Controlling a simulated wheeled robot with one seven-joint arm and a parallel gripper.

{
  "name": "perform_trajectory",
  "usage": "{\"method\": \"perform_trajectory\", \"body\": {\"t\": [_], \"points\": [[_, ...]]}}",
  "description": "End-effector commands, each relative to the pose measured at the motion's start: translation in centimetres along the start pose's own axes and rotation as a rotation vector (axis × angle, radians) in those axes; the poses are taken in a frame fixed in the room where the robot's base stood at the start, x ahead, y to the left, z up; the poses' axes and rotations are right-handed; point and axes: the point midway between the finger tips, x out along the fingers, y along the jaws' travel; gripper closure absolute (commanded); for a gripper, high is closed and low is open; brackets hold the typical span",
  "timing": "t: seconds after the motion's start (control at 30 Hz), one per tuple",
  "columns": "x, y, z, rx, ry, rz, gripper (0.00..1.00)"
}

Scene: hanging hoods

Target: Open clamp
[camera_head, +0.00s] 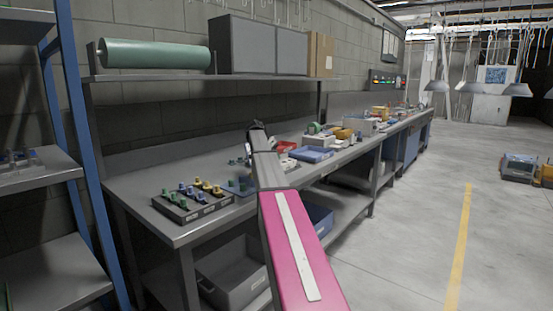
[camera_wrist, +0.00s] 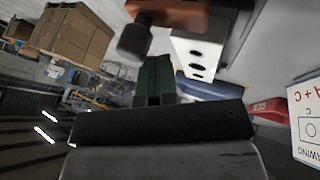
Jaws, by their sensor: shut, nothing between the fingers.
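In the wrist view, what looks like the clamp shows at the top: an orange-brown bar (camera_wrist: 172,12) with a dark round knob (camera_wrist: 133,40) below its left end. A white block (camera_wrist: 196,52) with dark holes is beside it on the right. My gripper (camera_wrist: 154,68) has its dark green fingers together, with nothing between them. Their tips are close below the knob and bar in the picture; I cannot tell whether they touch. In the head view my arm reaches over the workbench and hides the spot at its end, so I cannot make out the clamp there.
The long grey workbench (camera_head: 145,190) carries a rack of coloured pegs (camera_head: 190,202), a blue tray (camera_head: 314,154) and several small items. A shelf above holds a green roll (camera_head: 153,54) and grey boxes (camera_head: 262,46). A blue-posted rack (camera_head: 82,130) stands left.

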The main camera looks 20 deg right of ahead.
Motion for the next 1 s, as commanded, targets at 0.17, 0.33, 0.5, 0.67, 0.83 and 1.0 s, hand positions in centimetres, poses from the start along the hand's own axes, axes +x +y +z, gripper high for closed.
{"method": "perform_trajectory", "body": {"t": [0.17, 0.33, 0.5, 0.67, 0.83, 1.0], "points": [[0.0, 0.0, -0.1, 0.0, 0.0, 0.0, 1.0], [0.2, -0.5, -1.0, -0.001, 0.0, 0.0, 1.0], [0.6, -1.5, -3.1, -0.002, 0.001, -0.001, 1.0], [-1.1, -2.3, -5.2, -0.002, 0.003, -0.003, 1.0], [-4.0, -2.9, -7.4, -0.002, 0.002, -0.002, 1.0], [-6.2, -3.4, -9.0, -0.002, 0.002, -0.002, 1.0]]}}
